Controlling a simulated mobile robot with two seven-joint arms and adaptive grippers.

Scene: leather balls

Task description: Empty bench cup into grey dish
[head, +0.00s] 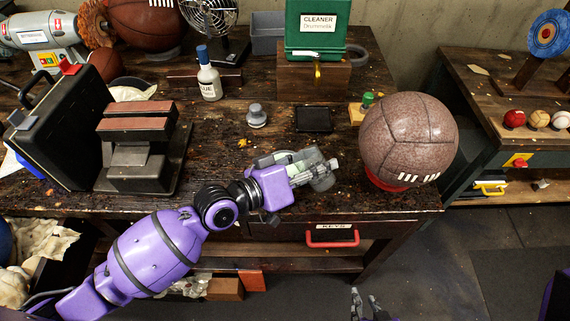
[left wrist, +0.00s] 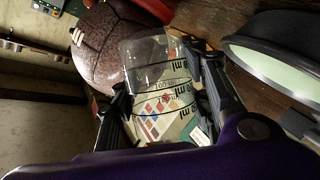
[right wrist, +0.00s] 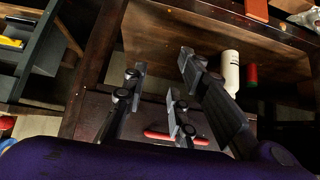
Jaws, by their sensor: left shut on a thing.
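My left gripper (head: 312,165) is shut on a clear plastic cup (head: 321,180), above the bench's front edge. In the left wrist view the cup (left wrist: 158,62) is between the two fingers, with measuring marks on its wall. I cannot tell whether anything is in it. No dish is clearly recognisable as the grey one; a dark, flat square piece (head: 314,119) lies behind the gripper, and a grey open box (head: 268,32) stands at the back. My right gripper (head: 366,303) is low in front of the bench, its fingers (right wrist: 160,80) apart and empty.
A large brown ball (head: 408,140) rests on a red ring right of the cup. A glue bottle (head: 209,75), a small grey knob-like object (head: 257,115) and a black clamp-like block (head: 140,150) stand to the left. A red drawer handle (head: 331,237) is below. The bench (head: 225,150) has bare space.

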